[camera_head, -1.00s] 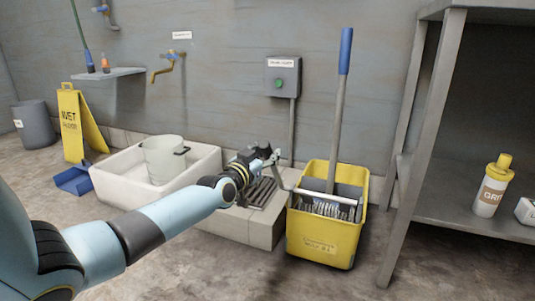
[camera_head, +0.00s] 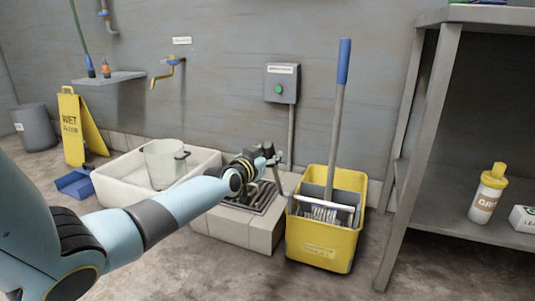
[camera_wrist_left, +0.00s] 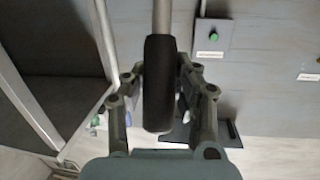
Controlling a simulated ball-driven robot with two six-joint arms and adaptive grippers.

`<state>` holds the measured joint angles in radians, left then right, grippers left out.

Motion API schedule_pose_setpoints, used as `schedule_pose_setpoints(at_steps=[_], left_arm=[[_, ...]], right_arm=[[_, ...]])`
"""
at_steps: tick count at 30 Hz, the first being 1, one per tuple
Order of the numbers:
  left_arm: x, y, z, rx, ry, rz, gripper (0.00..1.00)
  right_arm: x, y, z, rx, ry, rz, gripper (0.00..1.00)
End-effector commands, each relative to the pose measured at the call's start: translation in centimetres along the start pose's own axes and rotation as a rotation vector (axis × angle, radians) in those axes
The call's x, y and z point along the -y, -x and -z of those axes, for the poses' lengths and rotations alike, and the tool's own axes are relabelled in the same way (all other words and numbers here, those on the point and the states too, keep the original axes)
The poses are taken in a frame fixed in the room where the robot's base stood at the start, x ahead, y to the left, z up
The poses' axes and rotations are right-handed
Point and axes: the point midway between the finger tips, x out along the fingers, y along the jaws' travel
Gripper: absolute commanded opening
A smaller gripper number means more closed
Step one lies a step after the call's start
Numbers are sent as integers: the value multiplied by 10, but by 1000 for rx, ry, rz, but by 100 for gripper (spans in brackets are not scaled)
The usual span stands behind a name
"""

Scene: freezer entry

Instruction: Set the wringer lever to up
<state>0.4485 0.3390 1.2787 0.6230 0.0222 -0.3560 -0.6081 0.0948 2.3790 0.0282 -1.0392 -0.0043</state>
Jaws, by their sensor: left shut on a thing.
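The yellow mop bucket (camera_head: 325,243) stands on the floor right of the low block, with a grey wringer (camera_head: 322,214) in its top. My left gripper (camera_head: 272,160) is just left of the bucket and above its rim. In the left wrist view the left gripper (camera_wrist_left: 160,80) is shut on the black grip (camera_wrist_left: 158,95) of the wringer lever, whose grey rod (camera_wrist_left: 162,18) runs off the top of the picture. In the head view the lever is mostly hidden by the gripper. My right gripper is not in view.
A mop with a blue-ended handle (camera_head: 344,62) stands in the bucket. A floor grate (camera_head: 256,197) and white basin (camera_head: 120,195) with a pail (camera_head: 162,163) lie left. A metal shelf (camera_head: 455,225) stands right. A grey switch box (camera_head: 281,84) is on the wall behind.

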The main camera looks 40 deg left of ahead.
Motion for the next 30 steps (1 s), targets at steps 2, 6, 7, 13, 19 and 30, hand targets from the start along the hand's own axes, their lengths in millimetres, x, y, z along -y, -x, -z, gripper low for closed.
schedule_pose_setpoints(at_steps=[2, 6, 7, 13, 19, 30], left_arm=[[1, -7, 12, 25, 9, -2, 0], [3, -19, 19, 85, 17, -8, 0], [3, -22, 20, 98, 19, -9, 0], [7, -46, 30, 211, 35, -19, 0], [11, -76, 33, 352, 53, -31, 0], [15, -103, 35, 488, 70, -43, 0]], right_arm=[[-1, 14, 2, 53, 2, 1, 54], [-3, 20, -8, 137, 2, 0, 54], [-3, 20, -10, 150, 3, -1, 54], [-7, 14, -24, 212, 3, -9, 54], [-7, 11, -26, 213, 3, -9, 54], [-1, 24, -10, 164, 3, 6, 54]])
